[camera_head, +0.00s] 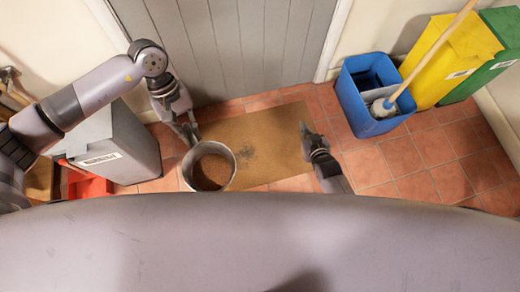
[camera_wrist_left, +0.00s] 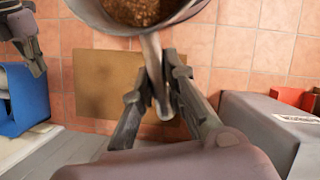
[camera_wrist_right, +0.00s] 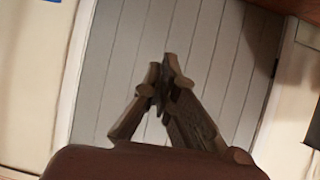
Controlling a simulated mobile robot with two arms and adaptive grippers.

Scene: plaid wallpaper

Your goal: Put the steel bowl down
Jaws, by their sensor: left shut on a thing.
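The steel bowl (camera_head: 230,156) has a long handle and brown, grainy contents. It appears above the left end of the brown mat (camera_head: 270,135) in the head view. In the left wrist view the bowl (camera_wrist_left: 108,20) is cut off at the top, and its handle (camera_wrist_left: 154,55) runs down between my left fingers. My left gripper (camera_head: 188,131) is shut on that handle; its fingers also show in the left wrist view (camera_wrist_left: 156,84). The bowl looks raised off the floor, but the height is unclear. My right gripper (camera_head: 304,128) is over the mat's right end, empty, its fingertips together (camera_wrist_right: 163,66).
A grey bin (camera_head: 125,140) and a red item (camera_head: 92,188) stand at the left. A blue bucket (camera_head: 352,100) with a mop, a yellow bin (camera_head: 450,60) and a green bin (camera_head: 500,40) stand at the right. A grey door (camera_head: 240,45) is behind. Tiles (camera_head: 410,160) lie bare at right.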

